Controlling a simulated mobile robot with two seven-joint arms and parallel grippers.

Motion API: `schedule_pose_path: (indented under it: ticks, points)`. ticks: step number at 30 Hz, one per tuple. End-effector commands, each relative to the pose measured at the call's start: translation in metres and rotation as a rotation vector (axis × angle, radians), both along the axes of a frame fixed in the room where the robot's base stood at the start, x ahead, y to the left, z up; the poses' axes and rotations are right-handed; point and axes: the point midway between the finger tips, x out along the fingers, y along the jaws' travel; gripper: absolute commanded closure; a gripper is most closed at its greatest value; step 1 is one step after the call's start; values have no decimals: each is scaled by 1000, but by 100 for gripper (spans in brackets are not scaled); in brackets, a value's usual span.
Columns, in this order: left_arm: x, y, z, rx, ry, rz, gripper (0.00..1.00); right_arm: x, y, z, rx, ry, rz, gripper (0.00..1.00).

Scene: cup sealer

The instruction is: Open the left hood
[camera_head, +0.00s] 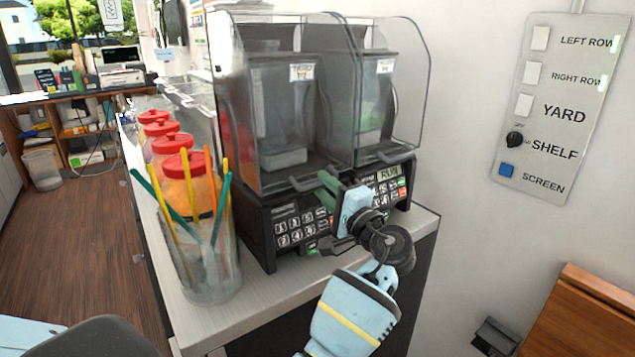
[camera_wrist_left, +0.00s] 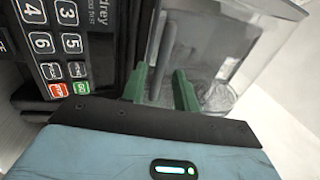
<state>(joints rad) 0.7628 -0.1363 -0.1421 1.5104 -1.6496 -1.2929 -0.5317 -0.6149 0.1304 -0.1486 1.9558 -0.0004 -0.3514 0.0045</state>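The left hood (camera_head: 235,107) is a clear cover over the left blender (camera_head: 283,115), and it stands closed. A dark tab (camera_head: 303,184) sticks out at its lower front edge. My left gripper (camera_head: 326,190) has green fingers just right of this tab, in front of the machine's hoods. In the left wrist view the fingers (camera_wrist_left: 160,88) are apart, with clear hood plastic behind the gap and no object clearly held between them. Whether they touch a hood is hard to tell. The right hood (camera_head: 408,90) is also closed. My right gripper is out of view.
The keypad base (camera_head: 297,228) is close under my left gripper, and its keys also show in the left wrist view (camera_wrist_left: 62,42). A jar of colored sticks (camera_head: 207,262) and red-lidded jars (camera_head: 183,166) stand left. A switch panel (camera_head: 560,105) hangs on the right wall.

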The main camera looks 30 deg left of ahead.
Motion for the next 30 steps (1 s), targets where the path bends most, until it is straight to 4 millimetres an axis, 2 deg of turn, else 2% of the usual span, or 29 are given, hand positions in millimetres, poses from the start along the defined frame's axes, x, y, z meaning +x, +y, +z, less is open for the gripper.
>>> schedule_pose_path:
  ticks: [6,16,17,24,30]
  points:
    - [8,20,5,1,-1,0,70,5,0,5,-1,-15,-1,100]
    - [10,24,4,0,1,-1,70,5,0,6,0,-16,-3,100]
    - [10,24,4,0,1,-1,71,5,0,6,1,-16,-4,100]
    - [10,23,4,-1,1,-1,100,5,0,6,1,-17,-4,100]
    - [10,23,4,-1,1,-1,100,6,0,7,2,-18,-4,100]
